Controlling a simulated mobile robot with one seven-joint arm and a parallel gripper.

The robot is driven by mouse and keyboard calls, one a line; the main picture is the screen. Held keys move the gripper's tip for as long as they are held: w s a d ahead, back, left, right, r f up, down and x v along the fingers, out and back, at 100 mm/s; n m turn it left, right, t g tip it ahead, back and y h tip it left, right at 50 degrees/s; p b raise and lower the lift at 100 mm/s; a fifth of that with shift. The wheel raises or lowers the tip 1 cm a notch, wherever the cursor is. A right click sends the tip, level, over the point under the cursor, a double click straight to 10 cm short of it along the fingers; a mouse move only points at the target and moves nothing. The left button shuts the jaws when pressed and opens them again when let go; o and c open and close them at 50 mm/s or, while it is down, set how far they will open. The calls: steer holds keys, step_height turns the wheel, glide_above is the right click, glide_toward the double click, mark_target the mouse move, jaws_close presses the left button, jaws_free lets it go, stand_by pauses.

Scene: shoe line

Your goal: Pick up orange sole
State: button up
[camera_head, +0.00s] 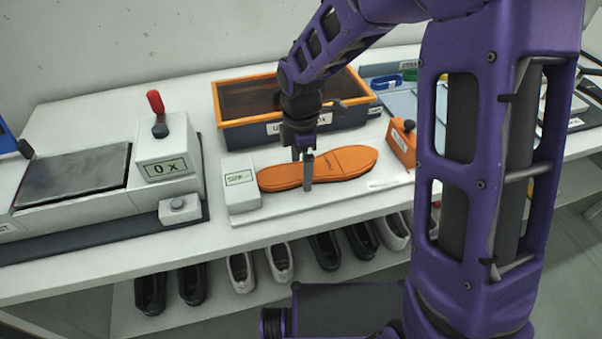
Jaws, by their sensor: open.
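The orange sole (345,161) lies flat on a white board (278,208) on the table, its long side running left to right. My gripper (303,170) points down over the left-middle part of the sole. Its fingers are open, one on the near side of the sole and the other towards its far side. The near finger overlaps the sole in the picture. I cannot tell whether either finger touches it.
A white block (240,184) stands at the sole's left end, an orange block (402,146) at its right. An orange-rimmed box (225,112) stands behind. A machine with a red lever (155,102) is at left. Several shoes (280,262) sit on the shelf below.

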jaws_close()
steer(key=shift+r, duration=0.15)
stand_by(0.4)
